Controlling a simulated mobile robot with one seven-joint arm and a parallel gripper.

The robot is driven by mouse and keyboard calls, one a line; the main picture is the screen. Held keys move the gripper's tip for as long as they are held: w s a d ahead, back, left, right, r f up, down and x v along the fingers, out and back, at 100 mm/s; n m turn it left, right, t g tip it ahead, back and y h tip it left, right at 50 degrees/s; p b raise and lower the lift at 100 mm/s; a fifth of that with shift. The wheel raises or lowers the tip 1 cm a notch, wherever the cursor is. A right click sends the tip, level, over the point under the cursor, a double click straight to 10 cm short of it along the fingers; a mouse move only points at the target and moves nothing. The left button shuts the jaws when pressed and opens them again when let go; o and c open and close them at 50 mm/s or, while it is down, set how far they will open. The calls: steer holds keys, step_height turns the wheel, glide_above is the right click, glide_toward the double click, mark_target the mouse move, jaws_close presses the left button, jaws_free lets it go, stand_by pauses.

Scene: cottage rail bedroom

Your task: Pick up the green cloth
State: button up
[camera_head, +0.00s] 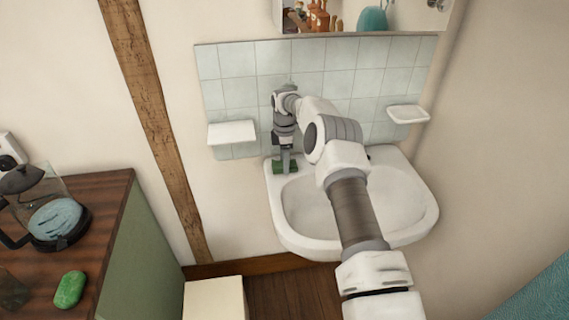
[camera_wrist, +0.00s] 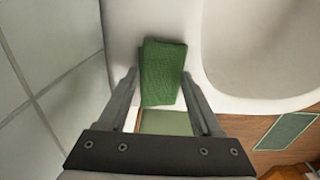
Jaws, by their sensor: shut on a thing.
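The green cloth (camera_wrist: 161,73) is a small folded textured piece between the fingertips of my gripper (camera_wrist: 160,85) in the wrist view. It is at the left rim of the white sink (camera_wrist: 120,30). In the head view the green cloth (camera_head: 279,167) shows at the sink's back left corner, partly covered by my gripper (camera_head: 285,163), which points down. My gripper is shut on the cloth. I cannot tell whether the cloth still touches the rim.
A white soap ledge (camera_head: 231,132) sticks out of the tiles left of my gripper. Another ledge (camera_head: 408,114) is on the right. A mirror cabinet (camera_head: 350,30) hangs above. A wooden counter (camera_head: 100,200) at left holds a glass pot (camera_head: 55,218) and a green soap-like object (camera_head: 69,289).

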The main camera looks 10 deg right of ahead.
steer(key=shift+r, duration=0.5)
step_height(320, 180, up, 3)
steer(key=shift+s+d+r, duration=0.1)
steer(key=shift+d+r, duration=0.05)
steer(key=shift+r, duration=0.05)
steer(key=s+d+r+b, duration=0.1)
steer(key=s+d+r, duration=0.5)
steer(key=s+d, duration=0.1)
steer(key=shift+s+r, duration=0.3)
steer(key=shift+s, duration=0.6)
